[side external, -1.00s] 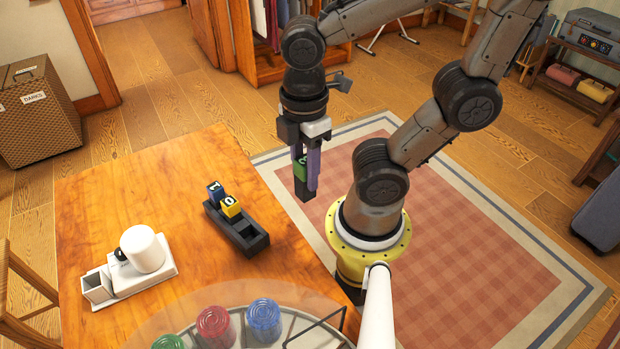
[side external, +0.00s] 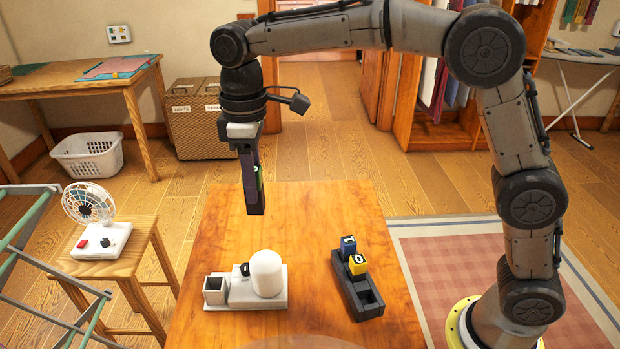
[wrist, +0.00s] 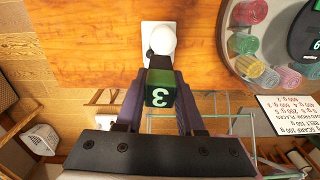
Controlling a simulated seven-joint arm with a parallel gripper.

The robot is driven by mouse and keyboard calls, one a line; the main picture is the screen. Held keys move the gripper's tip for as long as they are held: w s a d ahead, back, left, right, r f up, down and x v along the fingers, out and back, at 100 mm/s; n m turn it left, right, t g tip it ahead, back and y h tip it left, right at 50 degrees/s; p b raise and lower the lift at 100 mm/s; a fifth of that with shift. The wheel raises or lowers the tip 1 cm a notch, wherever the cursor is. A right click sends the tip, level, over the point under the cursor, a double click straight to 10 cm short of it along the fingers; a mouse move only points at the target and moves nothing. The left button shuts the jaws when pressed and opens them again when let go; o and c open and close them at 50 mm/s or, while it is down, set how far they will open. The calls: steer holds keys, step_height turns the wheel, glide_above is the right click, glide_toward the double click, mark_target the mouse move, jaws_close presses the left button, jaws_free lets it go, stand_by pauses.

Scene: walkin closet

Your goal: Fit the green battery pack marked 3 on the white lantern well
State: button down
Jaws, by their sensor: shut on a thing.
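The green battery pack marked 3 (wrist: 158,97) is held between the fingers of my gripper (wrist: 160,108). In the side external view, my gripper (side external: 254,188) hangs pointing down above the table, and only a green strip of the pack (side external: 259,181) shows. The white lantern (side external: 266,276) stands on the table below, clear of the pack. Its open square well (side external: 215,289) is at the left end of its base. In the wrist view the lantern (wrist: 162,38) appears beyond the pack, and I cannot make out its well there.
A dark rack (side external: 365,304) right of the lantern holds a blue pack (side external: 348,246) and a yellow pack (side external: 357,265), with an empty slot in front. A fan (side external: 90,205) stands on a stool at left. Bare table (side external: 310,215) lies behind the lantern.

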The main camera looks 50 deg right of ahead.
steer(key=w+a+f, duration=0.3)
steer(key=a+f, duration=0.1)
steer(key=f, duration=0.4)
steer(key=w+a+f+n, duration=0.1)
steer(key=w+a+f, duration=0.2)
steer(key=f, duration=0.6)
steer(key=shift+w+a, duration=0.2)
steer(key=shift+a, duration=0.65)
steer(key=shift+f, duration=0.85)
steer(key=shift+f, duration=0.25)
steer(key=shift+f, duration=1)
steer(key=shift+f, duration=0.35)
stand_by(0.5)
